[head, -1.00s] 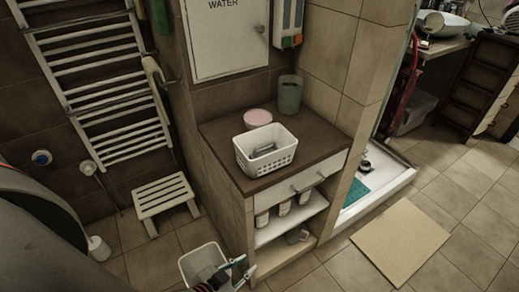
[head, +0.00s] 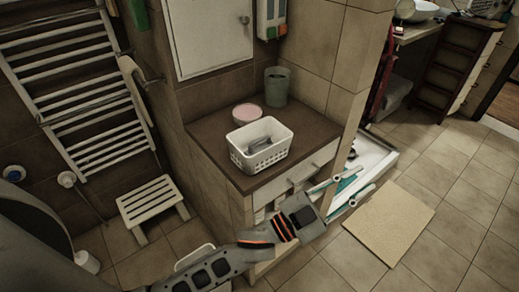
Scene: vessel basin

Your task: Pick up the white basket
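The white basket (head: 262,160) stands upright on the brown top of a low cabinet in the head view. It has slotted sides and holds some grey items. My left gripper (head: 358,179) is in front of the cabinet, to the right of the basket and lower in the picture. Its two fingers are spread apart with nothing between them, and they do not touch the basket. My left arm covers part of the cabinet's lower front. My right gripper is not in view.
A pink-topped round container (head: 247,112) and a grey-green cup (head: 277,86) stand behind the basket. The cabinet (head: 213,135) has a drawer and open shelves. A white stool (head: 152,205) and towel rack (head: 80,95) are at left. A beige mat (head: 389,221) lies at right.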

